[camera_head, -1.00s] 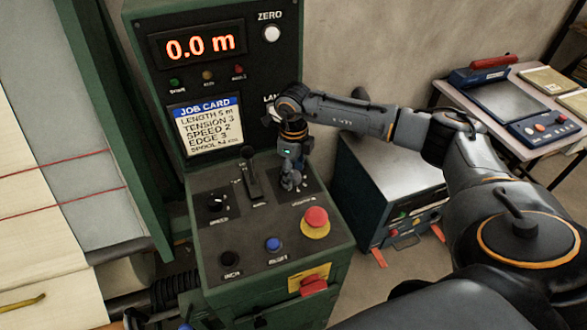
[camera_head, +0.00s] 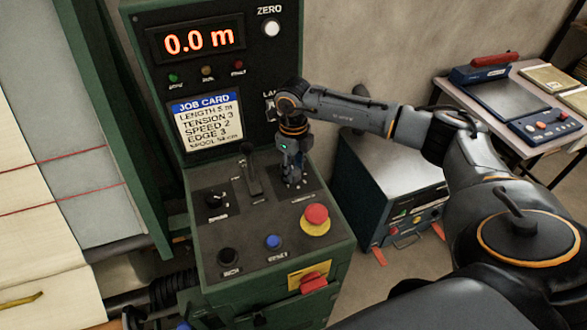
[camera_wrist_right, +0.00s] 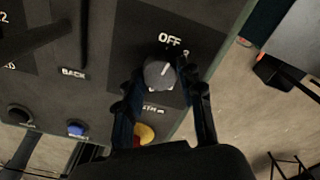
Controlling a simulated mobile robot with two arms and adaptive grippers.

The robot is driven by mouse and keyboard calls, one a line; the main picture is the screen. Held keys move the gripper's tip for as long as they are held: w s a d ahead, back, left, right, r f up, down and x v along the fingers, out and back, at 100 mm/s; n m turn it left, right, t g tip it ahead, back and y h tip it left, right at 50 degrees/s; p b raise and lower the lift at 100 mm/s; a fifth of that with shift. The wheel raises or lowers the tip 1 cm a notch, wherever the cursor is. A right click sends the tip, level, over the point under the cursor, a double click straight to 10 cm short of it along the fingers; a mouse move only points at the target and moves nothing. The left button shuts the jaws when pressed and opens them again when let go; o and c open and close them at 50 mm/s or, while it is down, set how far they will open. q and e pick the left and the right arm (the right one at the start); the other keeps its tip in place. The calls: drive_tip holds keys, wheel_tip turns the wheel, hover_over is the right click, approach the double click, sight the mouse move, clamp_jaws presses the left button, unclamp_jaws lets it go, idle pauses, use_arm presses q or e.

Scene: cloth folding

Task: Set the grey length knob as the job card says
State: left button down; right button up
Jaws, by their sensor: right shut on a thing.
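The grey length knob (camera_wrist_right: 159,74) sits between my right gripper's fingers in the right wrist view, with its pale pointer line tilted up and to the right, near the OFF mark. My right gripper (camera_head: 292,180) is shut on the knob, pointing down at the panel; the fingers hide the knob in the head view. The job card (camera_head: 207,122) reads LENGTH 5 m, TENSION 3, SPEED 2, EDGE 3 and a spool line. The display (camera_head: 198,40) reads 0.0 m. My left gripper does not show.
The panel also holds a lever (camera_head: 250,172), a black knob (camera_head: 215,199), a black button (camera_head: 228,257), a blue button (camera_head: 273,242) and a red mushroom button (camera_head: 316,214) just in front of my right gripper. A grey cabinet (camera_head: 385,165) stands to the right.

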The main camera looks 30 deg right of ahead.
drive_tip(key=m+b, duration=0.2)
drive_tip(key=m, duration=0.4)
drive_tip(key=m+b, duration=0.2)
drive_tip(key=m, duration=0.4)
drive_tip(key=shift+m, duration=0.4)
drive_tip(key=m, duration=0.6)
drive_tip(key=shift+b, duration=0.3)
drive_tip(key=m, duration=0.6)
drive_tip(key=o, duration=1.2)
drive_tip(key=shift+c, duration=0.2)
